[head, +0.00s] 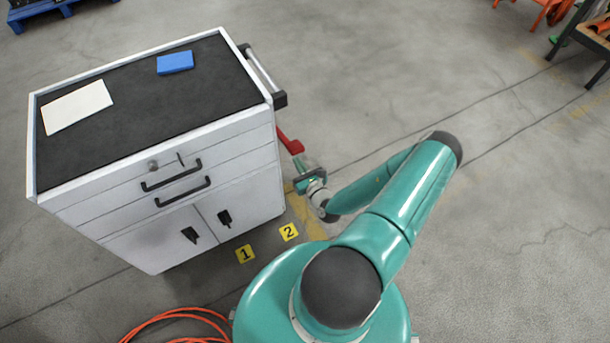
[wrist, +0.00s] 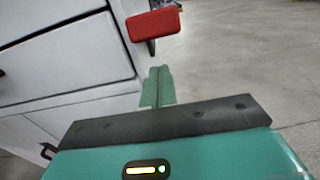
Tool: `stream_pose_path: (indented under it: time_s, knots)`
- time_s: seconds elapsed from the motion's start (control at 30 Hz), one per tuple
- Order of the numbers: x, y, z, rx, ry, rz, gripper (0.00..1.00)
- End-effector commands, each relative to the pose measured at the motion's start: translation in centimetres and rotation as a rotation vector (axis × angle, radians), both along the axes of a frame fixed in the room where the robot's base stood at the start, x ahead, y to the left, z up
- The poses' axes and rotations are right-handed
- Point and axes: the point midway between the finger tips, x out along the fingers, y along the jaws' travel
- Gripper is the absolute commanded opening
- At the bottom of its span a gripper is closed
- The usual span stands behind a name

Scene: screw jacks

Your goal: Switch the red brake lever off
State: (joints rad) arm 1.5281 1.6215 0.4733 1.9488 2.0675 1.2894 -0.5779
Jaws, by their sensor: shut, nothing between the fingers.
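My gripper (head: 304,165) is beside the cabinet's right side, just below the lever in the head view. In the wrist view my green fingers (wrist: 158,86) are shut together with nothing between them. A small gap shows between the fingertips and the lever there. The lever's mount is hidden.
The cabinet (head: 245,176) has a dark top with a blue box (head: 175,62) and a white sheet (head: 77,106). A push handle (head: 262,70) juts out above the lever. Yellow floor markers 1 (head: 245,254) and 2 (head: 289,232) lie in front.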

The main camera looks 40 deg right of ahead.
Motion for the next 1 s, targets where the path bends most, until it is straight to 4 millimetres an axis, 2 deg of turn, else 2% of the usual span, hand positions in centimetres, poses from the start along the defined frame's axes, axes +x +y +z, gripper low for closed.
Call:
stream_pose_path:
  time_s: [0.1, 0.2, 0.63, 1.0]
  knots:
    - [0.3, -0.2, 1.5, 0.000, 0.000, -0.001, 0.00]
    - [0.4, -0.2, 2.2, 0.000, 0.000, -0.001, 0.00]
    - [0.5, -0.2, 2.6, -0.001, 0.000, 0.001, 0.00]
    - [1.2, -0.4, 6.0, -0.002, -0.001, 0.002, 0.00]
